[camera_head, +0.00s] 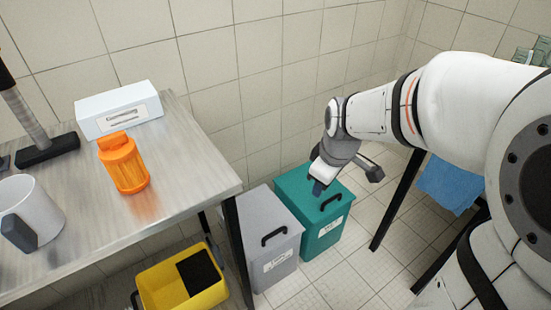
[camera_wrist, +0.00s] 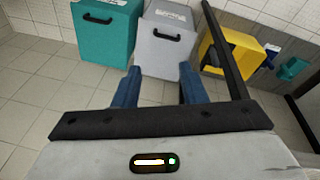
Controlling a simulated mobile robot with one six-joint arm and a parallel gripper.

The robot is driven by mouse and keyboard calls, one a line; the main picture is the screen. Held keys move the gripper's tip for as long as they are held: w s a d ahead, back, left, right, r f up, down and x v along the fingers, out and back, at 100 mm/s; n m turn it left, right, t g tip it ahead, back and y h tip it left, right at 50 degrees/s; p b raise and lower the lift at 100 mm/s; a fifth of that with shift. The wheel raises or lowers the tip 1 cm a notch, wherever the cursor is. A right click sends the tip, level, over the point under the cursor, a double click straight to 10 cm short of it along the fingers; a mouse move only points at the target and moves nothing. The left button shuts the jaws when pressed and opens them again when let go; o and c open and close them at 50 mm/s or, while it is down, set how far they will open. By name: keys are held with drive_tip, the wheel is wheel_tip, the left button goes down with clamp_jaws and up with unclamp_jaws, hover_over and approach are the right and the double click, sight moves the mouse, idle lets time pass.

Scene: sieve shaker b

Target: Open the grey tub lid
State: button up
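The grey tub (camera_head: 272,268) stands on the floor beside the table, with its grey lid (camera_head: 258,218) down and a black handle (camera_head: 274,236) on it. In the wrist view the grey tub (camera_wrist: 170,52) is ahead of my gripper, and its black handle (camera_wrist: 167,33) shows near the top. My gripper (camera_head: 318,186) hangs above the teal tub in the head view, up and to the right of the grey tub. In the wrist view its two blue fingers (camera_wrist: 157,84) are apart with nothing between them. It is not touching the grey tub's handle.
A teal tub (camera_head: 322,244) with a black handle stands right of the grey one. A yellow bin (camera_head: 206,298) is at the left, under the table (camera_head: 190,200). A table leg (camera_head: 236,245) stands close to the grey tub. Tiled floor (camera_head: 350,265) is clear in front of the teal tub.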

drive_tip(key=w+a+f+n+b, duration=0.2)
drive_tip(key=w+f+n+b, duration=0.15)
drive_tip(key=f, duration=0.55)
drive_tip(key=w+a+f+n+b, duration=0.25)
drive_tip(key=f+b, duration=0.25)
drive_tip(key=f, duration=0.3)
drive_tip(key=n+b, duration=0.8)
drive_tip(key=b, duration=0.1)
approach(276, 232)
drive_tip(key=b+x, duration=0.3)
drive_tip(key=x, duration=0.5)
drive_tip(key=shift+w+f, duration=0.1)
drive_tip(key=shift+f, duration=0.1)
drive_tip(key=shift+d, duration=0.1)
clamp_jaws()
